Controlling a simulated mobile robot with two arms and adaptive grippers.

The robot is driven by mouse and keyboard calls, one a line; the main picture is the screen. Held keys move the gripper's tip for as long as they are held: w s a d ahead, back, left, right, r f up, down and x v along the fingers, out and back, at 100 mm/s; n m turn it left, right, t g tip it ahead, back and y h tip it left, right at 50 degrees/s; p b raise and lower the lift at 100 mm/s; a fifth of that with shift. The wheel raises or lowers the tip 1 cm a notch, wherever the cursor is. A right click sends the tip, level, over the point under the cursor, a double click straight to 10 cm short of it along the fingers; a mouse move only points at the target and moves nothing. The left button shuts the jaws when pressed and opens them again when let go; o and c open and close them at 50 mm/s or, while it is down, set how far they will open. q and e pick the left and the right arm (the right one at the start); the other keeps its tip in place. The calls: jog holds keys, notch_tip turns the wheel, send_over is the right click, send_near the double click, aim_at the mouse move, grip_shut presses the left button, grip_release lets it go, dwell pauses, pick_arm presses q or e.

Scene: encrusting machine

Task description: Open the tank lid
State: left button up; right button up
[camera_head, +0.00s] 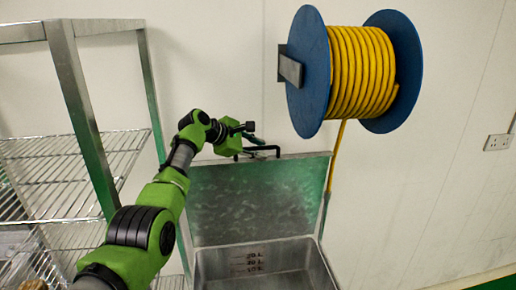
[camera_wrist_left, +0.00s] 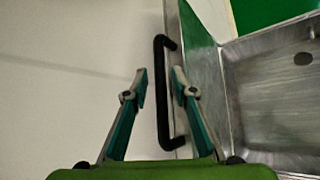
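The metal tank (camera_head: 312,270) stands at the bottom centre of the head view, with litre marks on its inner wall. Its grey lid (camera_head: 260,200) stands raised, nearly upright, behind the opening. The lid's black handle (camera_head: 268,149) is on its top edge. My left gripper (camera_head: 254,134) is at the handle, just above the lid's edge. In the left wrist view, its fingers (camera_wrist_left: 159,75) are apart, and the black handle (camera_wrist_left: 161,90) shows between them, nearer the right finger. I cannot tell whether they touch it. The open tank (camera_wrist_left: 275,90) shows at right. My right gripper is not in view.
A metal wire rack (camera_head: 75,160) stands at the left, close to my left arm. A blue reel of yellow hose (camera_head: 360,75) hangs on the wall above the lid's right side. A socket (camera_head: 497,142) is on the right wall.

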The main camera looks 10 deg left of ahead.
pick_arm(q)
jog(key=shift+r, duration=0.15)
notch_tip(320, 180, up, 10)
jog(key=shift+f, duration=0.1)
jog(key=shift+w+f, duration=0.1)
jog(key=shift+w, duration=0.05)
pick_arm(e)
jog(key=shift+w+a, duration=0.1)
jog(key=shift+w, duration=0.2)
